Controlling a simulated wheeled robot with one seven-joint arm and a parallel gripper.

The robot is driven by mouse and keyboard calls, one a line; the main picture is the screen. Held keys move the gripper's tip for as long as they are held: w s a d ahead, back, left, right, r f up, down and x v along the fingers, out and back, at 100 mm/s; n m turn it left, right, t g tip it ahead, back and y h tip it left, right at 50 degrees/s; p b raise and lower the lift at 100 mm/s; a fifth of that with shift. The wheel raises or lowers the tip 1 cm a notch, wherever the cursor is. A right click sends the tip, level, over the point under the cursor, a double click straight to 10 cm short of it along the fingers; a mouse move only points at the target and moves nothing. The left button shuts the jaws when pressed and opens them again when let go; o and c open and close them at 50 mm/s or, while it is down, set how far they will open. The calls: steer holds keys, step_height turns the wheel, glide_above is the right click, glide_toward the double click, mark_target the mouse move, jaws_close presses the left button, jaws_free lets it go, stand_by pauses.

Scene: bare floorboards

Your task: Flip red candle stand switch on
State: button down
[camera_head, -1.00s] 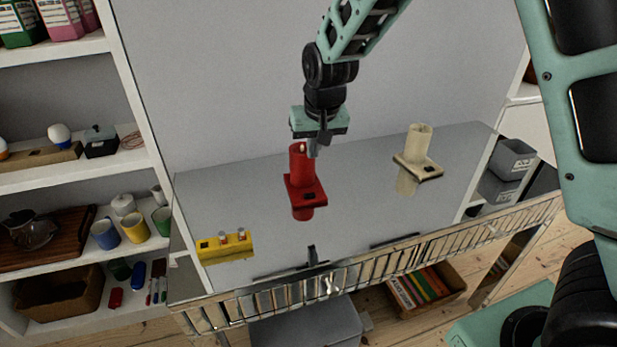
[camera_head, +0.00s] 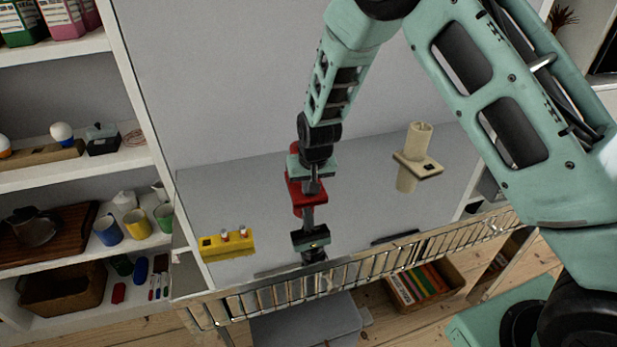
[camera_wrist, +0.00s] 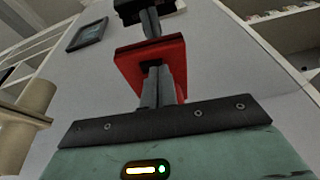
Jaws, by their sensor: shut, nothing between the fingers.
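The red candle stand (camera_head: 294,192), a square plate with a round body, is at the middle of the glossy grey surface. My gripper (camera_head: 311,187) is shut, with nothing between its fingers, and points down in front of the stand. It covers most of the stand and its switch in the head view. In the wrist view, the fingers (camera_wrist: 157,84) overlap the red plate (camera_wrist: 132,62). I cannot tell whether they touch it.
A cream candle stand (camera_head: 419,150) is to the right, and a yellow block (camera_head: 226,245) with small knobs is to the left. The grey surface (camera_head: 350,205) mirrors things. A slatted metal edge (camera_head: 350,272) runs along the front. White shelves (camera_head: 75,160) stand at the left.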

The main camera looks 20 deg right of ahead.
stand_by(0.3)
steer(key=shift+a+f, duration=0.1)
steer(key=shift+f, duration=0.1)
steer(key=shift+d+r, duration=0.15)
steer(key=shift+d, duration=0.7)
